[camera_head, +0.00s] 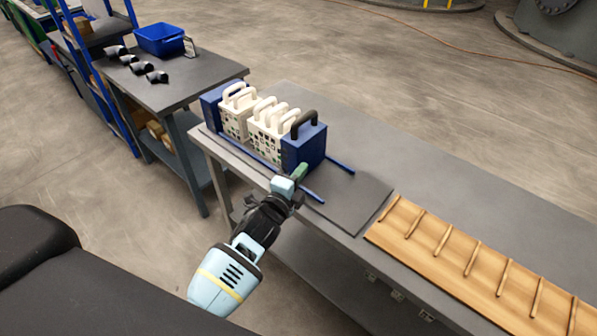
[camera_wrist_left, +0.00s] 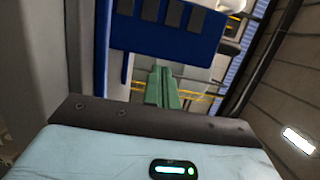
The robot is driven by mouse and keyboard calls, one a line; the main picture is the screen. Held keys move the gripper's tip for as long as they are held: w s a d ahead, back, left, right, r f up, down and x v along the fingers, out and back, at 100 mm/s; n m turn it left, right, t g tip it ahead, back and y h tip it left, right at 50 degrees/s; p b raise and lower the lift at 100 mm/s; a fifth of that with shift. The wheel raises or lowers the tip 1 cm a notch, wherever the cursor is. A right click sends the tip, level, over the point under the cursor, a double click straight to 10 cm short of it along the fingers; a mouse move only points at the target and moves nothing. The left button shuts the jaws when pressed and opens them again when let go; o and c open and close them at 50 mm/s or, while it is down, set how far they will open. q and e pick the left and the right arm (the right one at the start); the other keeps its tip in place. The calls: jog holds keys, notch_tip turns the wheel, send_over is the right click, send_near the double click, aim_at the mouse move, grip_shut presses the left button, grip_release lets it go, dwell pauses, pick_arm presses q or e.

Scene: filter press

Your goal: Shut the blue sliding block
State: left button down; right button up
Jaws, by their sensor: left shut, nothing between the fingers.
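The blue sliding block (camera_head: 303,148) with a black handle stands upright on blue rails (camera_head: 313,195) at the near right end of a row of white plates (camera_head: 268,128). The rails extend past it to the right. Another blue block (camera_head: 211,106) stands at the row's far left end. My left gripper (camera_head: 300,171), with green fingers, is shut and empty, low by the sliding block's near right side. In the left wrist view the shut fingers (camera_wrist_left: 163,88) lie just below a blue block (camera_wrist_left: 165,35). I cannot tell whether they touch it. My right gripper is out of view.
The press stands on a dark mat on a grey table (camera_head: 400,165). A wooden rack (camera_head: 480,265) with several pegs lies to the right. A side table (camera_head: 180,90) at the left holds a blue bin (camera_head: 160,40) and several black pipe elbows (camera_head: 140,68).

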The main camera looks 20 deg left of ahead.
aim_at(289, 160)
pick_arm(q)
jog(key=shift+a, duration=0.1)
jog(key=shift+a, duration=0.1)
jog(key=shift+w+a+r, duration=0.1)
jog(key=shift+w+a, duration=0.2)
jog(key=shift+a, duration=0.4)
jog(key=shift+w+a+f, duration=0.1)
jog(key=shift+w+a, duration=0.15)
jog(key=shift+a, duration=0.5)
jog(key=shift+w+a+r, duration=0.1)
jog(key=shift+w+a, duration=0.2)
jog(key=shift+a, duration=0.4)
